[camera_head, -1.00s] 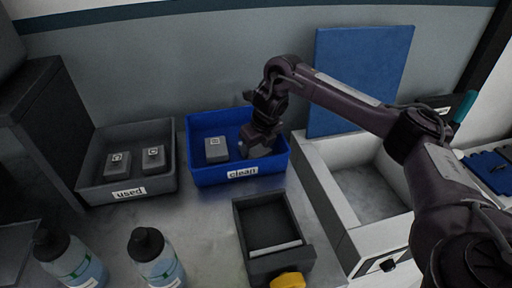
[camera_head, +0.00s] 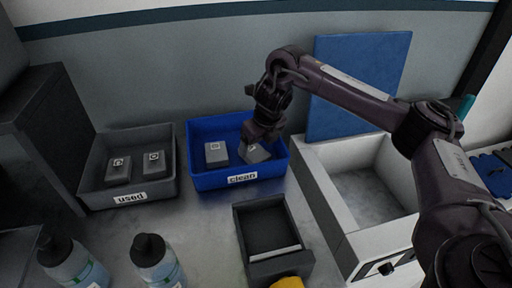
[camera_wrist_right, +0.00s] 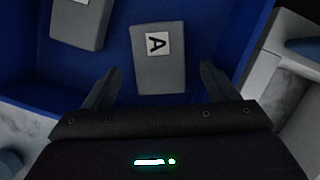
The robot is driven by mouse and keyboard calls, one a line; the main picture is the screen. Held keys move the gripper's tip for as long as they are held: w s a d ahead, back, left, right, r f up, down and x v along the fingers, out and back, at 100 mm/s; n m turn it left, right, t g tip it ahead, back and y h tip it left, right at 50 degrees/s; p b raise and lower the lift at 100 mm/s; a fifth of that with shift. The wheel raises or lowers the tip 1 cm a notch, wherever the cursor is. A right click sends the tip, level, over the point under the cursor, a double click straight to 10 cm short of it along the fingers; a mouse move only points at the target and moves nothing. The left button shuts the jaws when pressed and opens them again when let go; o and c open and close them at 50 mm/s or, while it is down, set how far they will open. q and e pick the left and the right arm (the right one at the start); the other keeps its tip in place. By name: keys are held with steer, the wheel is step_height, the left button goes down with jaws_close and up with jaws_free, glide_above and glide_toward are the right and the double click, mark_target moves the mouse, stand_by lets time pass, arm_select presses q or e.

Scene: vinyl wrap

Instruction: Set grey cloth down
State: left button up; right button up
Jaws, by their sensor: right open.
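The grey cloth, a folded grey block with a white tag marked A, lies in the right part of the blue bin labelled "clean" (camera_head: 240,180). The grey cloth (camera_head: 257,154) shows more fully in the right wrist view (camera_wrist_right: 158,70). My right gripper (camera_head: 258,136) is just above it in the head view. In the right wrist view its two fingers (camera_wrist_right: 158,88) stand apart with the cloth beyond and between them, with gaps at both sides. A second tagged grey cloth (camera_head: 216,153) lies to its left in the same bin. My left gripper is not in view.
A grey bin labelled "used" (camera_head: 130,199) holds two tagged grey blocks at left. Two spray bottles (camera_head: 157,262) stand in front. A dark open tray (camera_head: 267,230) is at front centre, a white basin (camera_head: 370,190) right, and a blue board (camera_head: 358,85) behind.

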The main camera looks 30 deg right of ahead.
mark_target(262, 158)
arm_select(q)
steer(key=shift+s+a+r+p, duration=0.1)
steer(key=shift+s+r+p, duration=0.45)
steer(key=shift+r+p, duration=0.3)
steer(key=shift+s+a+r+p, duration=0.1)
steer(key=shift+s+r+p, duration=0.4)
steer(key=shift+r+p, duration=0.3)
arm_select(e)
steer(key=v, duration=0.8)
steer(key=shift+r, duration=0.1)
